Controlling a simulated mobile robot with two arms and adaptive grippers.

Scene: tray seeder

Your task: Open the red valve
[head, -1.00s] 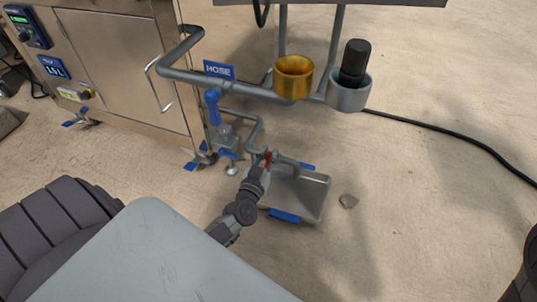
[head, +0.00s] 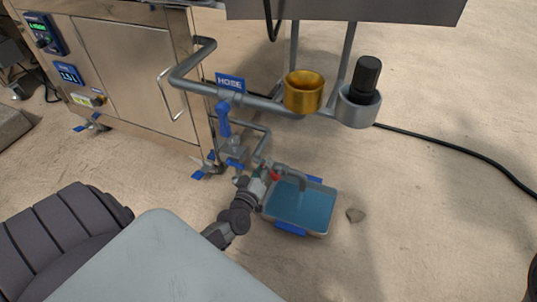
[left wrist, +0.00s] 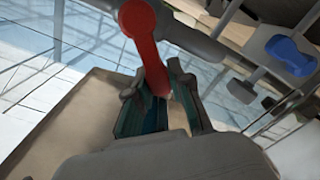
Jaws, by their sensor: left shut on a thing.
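The red valve handle (left wrist: 146,45) stands large in the left wrist view, its lower end between my left fingers. It also shows as a small red spot (head: 275,175) on the pipe in the head view. My left gripper (head: 262,172) is shut on the red valve handle; its fingers (left wrist: 160,98) also show in the left wrist view. The metal tray (head: 332,208) under the spout (head: 300,178) holds blue water. My right gripper is not in view.
A blue-handled valve (head: 223,117) sits below the HOSE sign (head: 230,83). A gold cup (head: 304,92) and a grey holder with a black bottle (head: 366,75) stand on the pipe rail.

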